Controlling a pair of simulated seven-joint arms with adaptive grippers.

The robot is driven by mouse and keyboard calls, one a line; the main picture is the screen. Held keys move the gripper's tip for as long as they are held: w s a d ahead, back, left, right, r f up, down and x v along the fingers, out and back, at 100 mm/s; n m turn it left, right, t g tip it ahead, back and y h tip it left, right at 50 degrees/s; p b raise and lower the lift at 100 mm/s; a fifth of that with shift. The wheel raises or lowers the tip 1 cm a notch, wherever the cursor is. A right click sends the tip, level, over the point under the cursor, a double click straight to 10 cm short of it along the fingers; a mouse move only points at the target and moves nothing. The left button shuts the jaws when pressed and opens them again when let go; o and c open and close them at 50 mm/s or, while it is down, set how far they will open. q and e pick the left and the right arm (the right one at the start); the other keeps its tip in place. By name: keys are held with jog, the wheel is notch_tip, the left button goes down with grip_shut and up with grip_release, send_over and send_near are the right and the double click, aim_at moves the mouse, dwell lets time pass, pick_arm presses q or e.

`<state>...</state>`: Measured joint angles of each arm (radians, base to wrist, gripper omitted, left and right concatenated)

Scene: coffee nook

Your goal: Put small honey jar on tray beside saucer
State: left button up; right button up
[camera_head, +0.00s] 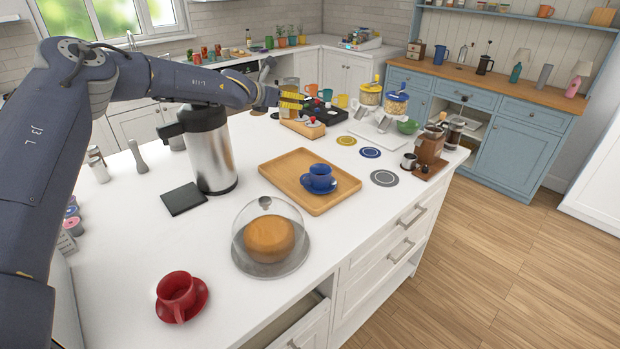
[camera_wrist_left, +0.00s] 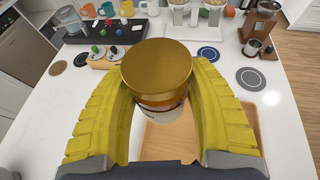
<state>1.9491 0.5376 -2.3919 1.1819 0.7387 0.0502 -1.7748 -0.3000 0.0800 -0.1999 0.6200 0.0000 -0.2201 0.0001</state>
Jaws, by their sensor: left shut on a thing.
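The small honey jar (camera_wrist_left: 158,75) has a gold lid, amber contents and a pale label; it fills the middle of the left wrist view. My left gripper (camera_wrist_left: 162,100) is shut on it, with a yellow finger on each side. In the head view my left gripper (camera_head: 290,101) is above the far part of the counter, beyond the tray; the jar cannot be made out clearly there. The wooden tray (camera_head: 285,171) lies on the counter, and also shows below the jar in the left wrist view (camera_wrist_left: 151,143). A blue saucer (camera_head: 317,188) with a blue cup stands on the tray's right part.
A steel vacuum jug (camera_head: 212,150) stands left of the tray. A glass dome (camera_head: 268,222) over a cake is in front of it. A red cup (camera_head: 177,290) on a saucer is nearer. Coasters (camera_head: 384,178) lie to the right. The tray's left part is bare.

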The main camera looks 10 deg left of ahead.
pick_arm(q)
notch_tip(320, 180, down, 20)
dwell(0.9)
jog(key=o, duration=1.5)
jog(key=shift+f, duration=0.1)
jog(key=shift+s+a+r, duration=0.2)
jog(key=shift+s+r, duration=0.05)
jog(key=shift+s, duration=0.3)
jog(key=shift+v, duration=3.1)
